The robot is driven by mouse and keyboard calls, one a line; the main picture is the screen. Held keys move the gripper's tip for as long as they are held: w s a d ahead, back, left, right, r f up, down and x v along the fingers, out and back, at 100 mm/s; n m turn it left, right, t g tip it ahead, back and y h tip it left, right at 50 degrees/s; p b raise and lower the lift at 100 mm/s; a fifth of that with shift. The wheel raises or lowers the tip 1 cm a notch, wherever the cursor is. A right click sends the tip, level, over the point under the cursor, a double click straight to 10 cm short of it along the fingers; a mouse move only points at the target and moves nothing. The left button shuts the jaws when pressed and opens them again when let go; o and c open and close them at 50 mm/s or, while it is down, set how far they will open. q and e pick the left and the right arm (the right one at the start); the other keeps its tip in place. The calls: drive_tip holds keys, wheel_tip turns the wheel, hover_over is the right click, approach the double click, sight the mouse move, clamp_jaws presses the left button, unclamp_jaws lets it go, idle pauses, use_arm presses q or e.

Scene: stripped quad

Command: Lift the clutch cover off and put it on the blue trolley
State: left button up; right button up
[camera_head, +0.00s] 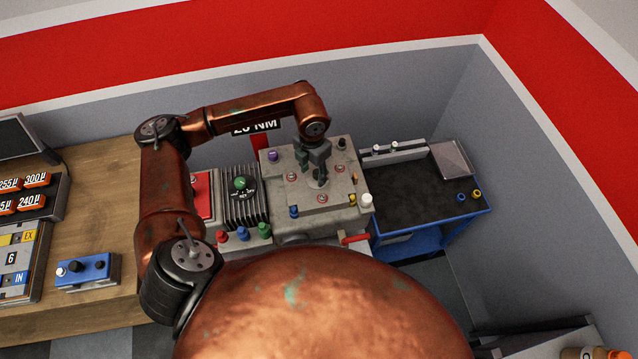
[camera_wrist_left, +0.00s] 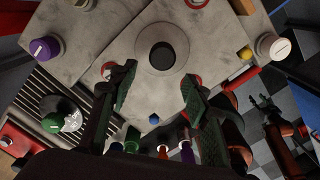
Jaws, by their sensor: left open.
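The clutch cover (camera_head: 338,193) looks like the grey square plate with red-ringed corners on top of the engine block (camera_head: 281,184). My left gripper (camera_head: 319,178) points down over the middle of the cover. In the wrist view its open fingers (camera_wrist_left: 156,80) are apart, with nothing between them; contact cannot be told. The blue trolley (camera_head: 415,195), with a dark top, stands right of the block. My right gripper (camera_wrist_left: 265,106) seems to show small and dark at the right of the wrist view.
Several coloured caps stand around the block, including a purple one (camera_head: 272,156) and a white one (camera_head: 366,201). A red handle (camera_head: 355,239) juts out in front. The trolley holds a grey tray (camera_head: 451,160) and small rings; its middle is clear. A wooden bench (camera_head: 95,200) is left.

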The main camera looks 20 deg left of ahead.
sight(316, 174)
use_arm(q)
drive_tip(key=f, duration=0.1)
drive_tip(key=w+f, duration=0.1)
drive_tip(key=f, duration=0.1)
drive_tip(key=shift+w+d, duration=0.15)
drive_tip(key=shift+w, duration=0.05)
drive_tip(key=shift+w+f, duration=0.6)
drive_tip(key=shift+f, duration=0.05)
drive_tip(key=shift+s+r, duration=0.1)
drive_tip(key=shift+s, duration=0.35)
drive_tip(key=shift+c, duration=0.9)
drive_tip(key=shift+w, duration=0.3)
drive_tip(key=c, duration=0.3)
drive_tip(key=shift+s, duration=0.2)
drive_tip(key=c, duration=0.5)
drive_tip(key=shift+w, duration=0.1)
clamp_jaws()
use_arm(e)
drive_tip(key=shift+w+r, duration=0.4)
drive_tip(key=shift+w, duration=0.15)
